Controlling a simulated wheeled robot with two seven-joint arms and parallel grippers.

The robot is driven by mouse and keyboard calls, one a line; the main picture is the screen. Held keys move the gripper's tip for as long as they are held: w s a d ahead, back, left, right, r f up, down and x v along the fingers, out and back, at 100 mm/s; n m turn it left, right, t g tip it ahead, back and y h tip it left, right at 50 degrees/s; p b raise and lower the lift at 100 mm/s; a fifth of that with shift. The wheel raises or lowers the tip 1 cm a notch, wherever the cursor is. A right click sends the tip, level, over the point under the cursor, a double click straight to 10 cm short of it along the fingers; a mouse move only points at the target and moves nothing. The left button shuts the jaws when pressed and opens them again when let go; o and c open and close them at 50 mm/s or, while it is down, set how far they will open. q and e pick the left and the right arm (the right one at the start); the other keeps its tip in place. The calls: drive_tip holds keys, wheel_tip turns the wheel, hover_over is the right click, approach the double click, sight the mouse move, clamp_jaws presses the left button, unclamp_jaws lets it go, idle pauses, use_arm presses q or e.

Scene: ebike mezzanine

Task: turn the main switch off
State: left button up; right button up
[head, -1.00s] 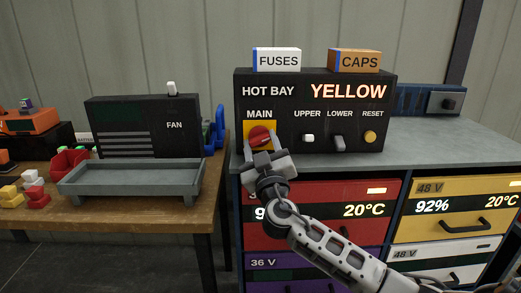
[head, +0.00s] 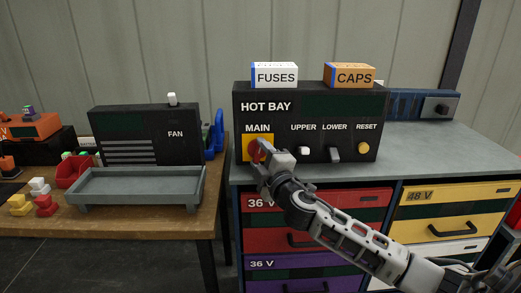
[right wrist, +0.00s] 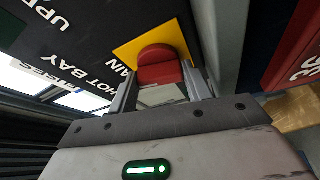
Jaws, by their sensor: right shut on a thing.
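The main switch is a red knob (head: 254,149) on a yellow plate (head: 269,138), under the word MAIN on the black HOT BAY panel (head: 285,118). My right gripper (head: 260,155) is shut on the knob and partly hides it in the head view. In the right wrist view the knob (right wrist: 158,62) stands between the two fingers of the gripper (right wrist: 160,88), in front of the yellow plate (right wrist: 133,50). The panel's display (head: 341,105) is dark. My left gripper is not in view.
UPPER (head: 303,150) and LOWER (head: 334,154) switches and a yellow RESET button (head: 366,149) sit right of the knob. FUSES (head: 275,75) and CAPS (head: 349,76) boxes stand on the panel. Battery drawers (head: 270,238) lie below. A grey tray (head: 140,184) is on the left bench.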

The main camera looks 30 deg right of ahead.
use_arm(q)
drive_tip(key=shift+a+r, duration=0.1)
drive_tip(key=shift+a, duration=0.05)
use_arm(e)
drive_tip(key=shift+n+g, duration=0.5)
drive_tip(key=shift+n, duration=0.8)
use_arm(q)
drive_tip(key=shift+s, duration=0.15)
use_arm(e)
drive_tip(key=o, duration=1)
use_arm(q)
drive_tip(key=b, duration=0.1)
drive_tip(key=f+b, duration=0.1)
drive_tip(key=b, duration=0.1)
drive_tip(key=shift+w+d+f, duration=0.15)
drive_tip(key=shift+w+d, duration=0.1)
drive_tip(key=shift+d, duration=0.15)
use_arm(e)
drive_tip(key=s, duration=0.5)
drive_tip(key=s+a, duration=0.1)
drive_tip(key=s, duration=0.4)
drive_tip(key=s+a, duration=0.1)
drive_tip(key=s, duration=0.4)
drive_tip(key=shift+s+a+r, duration=0.1)
drive_tip(key=shift+s+a, duration=0.15)
drive_tip(key=shift+s, duration=0.15)
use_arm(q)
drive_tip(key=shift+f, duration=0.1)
